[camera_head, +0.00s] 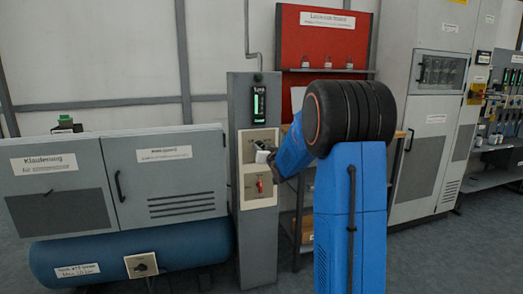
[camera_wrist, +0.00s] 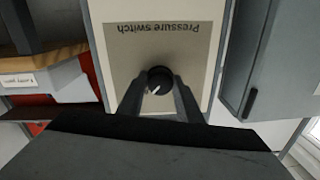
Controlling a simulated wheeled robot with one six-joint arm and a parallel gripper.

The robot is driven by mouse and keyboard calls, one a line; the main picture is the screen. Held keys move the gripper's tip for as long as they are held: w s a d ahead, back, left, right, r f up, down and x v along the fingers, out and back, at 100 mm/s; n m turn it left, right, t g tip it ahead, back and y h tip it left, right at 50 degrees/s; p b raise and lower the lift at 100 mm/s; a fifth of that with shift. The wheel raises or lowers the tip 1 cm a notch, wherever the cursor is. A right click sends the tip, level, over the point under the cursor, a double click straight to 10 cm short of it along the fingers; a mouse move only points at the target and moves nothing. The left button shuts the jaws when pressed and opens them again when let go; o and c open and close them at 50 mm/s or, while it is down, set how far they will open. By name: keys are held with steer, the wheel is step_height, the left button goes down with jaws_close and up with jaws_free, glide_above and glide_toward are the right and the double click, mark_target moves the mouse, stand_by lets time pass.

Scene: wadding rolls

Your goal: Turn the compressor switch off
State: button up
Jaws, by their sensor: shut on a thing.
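A round black knob (camera_wrist: 160,78) with a white pointer mark sits on a beige plate (camera_wrist: 122,62) labelled "Pressure switch", seen upside down in the wrist view. The pointer mark points to the lower left there. My gripper (camera_wrist: 160,92) has its two dark fingers on either side of the knob, shut on it. In the head view my gripper (camera_head: 264,153) is at the upper plate of the grey column (camera_head: 243,225) and hides the knob. A red switch (camera_head: 260,187) sits on a separate beige plate below.
The grey compressor cabinet (camera_head: 165,180) stands left of the column above a blue tank (camera_head: 190,243), which bears another black knob (camera_head: 141,267). A red board with shelf (camera_head: 317,45) stands behind my arm. Grey cabinets (camera_head: 435,120) stand at right. Floor shows between them.

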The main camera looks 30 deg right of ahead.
steer(key=n, duration=0.8)
steer(key=shift+r+n, duration=0.1)
steer(key=shift+n, duration=0.2)
steer(key=n, duration=0.4)
steer(key=shift+g, duration=0.4)
steer(key=shift+n+h, duration=0.4)
steer(key=shift+n, duration=1.7)
steer(key=o, duration=1)
steer(key=shift+r, duration=0.1)
steer(key=shift+o, duration=0.2)
